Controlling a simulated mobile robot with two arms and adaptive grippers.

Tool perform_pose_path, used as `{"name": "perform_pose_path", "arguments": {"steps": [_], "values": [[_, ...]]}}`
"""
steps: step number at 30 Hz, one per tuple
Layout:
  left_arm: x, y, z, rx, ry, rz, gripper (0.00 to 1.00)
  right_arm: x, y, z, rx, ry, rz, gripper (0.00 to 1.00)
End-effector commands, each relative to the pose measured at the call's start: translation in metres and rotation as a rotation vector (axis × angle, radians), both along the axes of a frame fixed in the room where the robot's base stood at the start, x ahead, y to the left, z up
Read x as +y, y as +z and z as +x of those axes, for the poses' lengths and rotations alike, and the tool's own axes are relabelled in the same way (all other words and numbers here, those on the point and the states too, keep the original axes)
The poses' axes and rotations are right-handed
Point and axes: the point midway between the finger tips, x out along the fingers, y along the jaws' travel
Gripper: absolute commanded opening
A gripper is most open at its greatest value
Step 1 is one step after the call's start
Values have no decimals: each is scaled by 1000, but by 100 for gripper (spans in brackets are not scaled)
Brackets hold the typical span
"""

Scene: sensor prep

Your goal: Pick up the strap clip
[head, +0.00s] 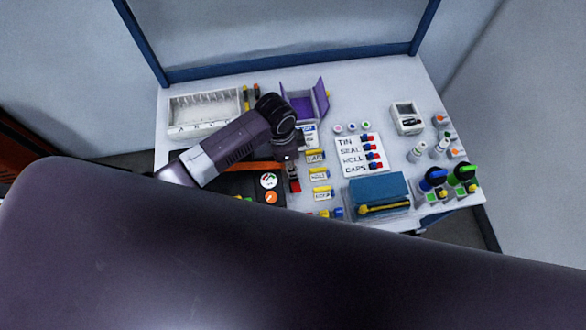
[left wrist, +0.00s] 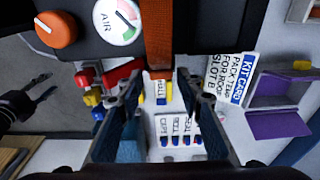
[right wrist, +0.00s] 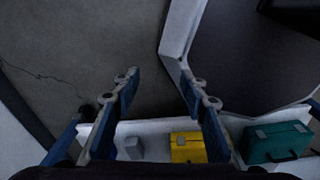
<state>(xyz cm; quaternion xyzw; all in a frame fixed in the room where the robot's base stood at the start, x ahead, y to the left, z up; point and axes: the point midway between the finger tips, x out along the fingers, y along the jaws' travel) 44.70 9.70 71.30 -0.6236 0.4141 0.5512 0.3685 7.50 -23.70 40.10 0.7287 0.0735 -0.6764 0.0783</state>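An orange strap (head: 258,166) lies across a black case (head: 240,184) at the table's front left. It also shows in the left wrist view (left wrist: 158,40), its free end between my left fingers. A red part (head: 294,185) lies beside the case's right edge and also shows in the left wrist view (left wrist: 122,70); I cannot tell if it is the strap clip. My left gripper (left wrist: 159,80) is open above the strap's end, with nothing visibly held. My right gripper (right wrist: 156,76) is open and empty, away from the tabletop, above the floor.
The white lettered rack (head: 203,128), purple box (head: 320,97), kit card (left wrist: 232,78), label card (head: 351,145) and blue box (head: 377,190) surround the work area. Several yellow-labelled pieces stand beside my left gripper. A yellow box (right wrist: 186,148) and green case (right wrist: 277,143) appear near my right gripper.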

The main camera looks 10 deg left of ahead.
Motion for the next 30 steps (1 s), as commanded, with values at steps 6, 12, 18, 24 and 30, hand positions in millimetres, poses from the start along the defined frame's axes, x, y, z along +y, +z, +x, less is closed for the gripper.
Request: {"name": "perform_pose_path", "arguments": {"steps": [6,12,18,24,30], "values": [[-5,-29,0,2,0,0,33,-2,3,0,0,0,-2,40],[-5,-36,1,-1,-1,0,33,0,4,21,-32,0,1,40],[-5,-36,1,-1,0,0,27,0,4,23,-34,0,1,40],[-5,-36,1,0,0,0,9,0,4,16,-24,0,1,40],[-5,-35,1,-1,0,0,9,3,3,11,-17,-1,4,40]]}}
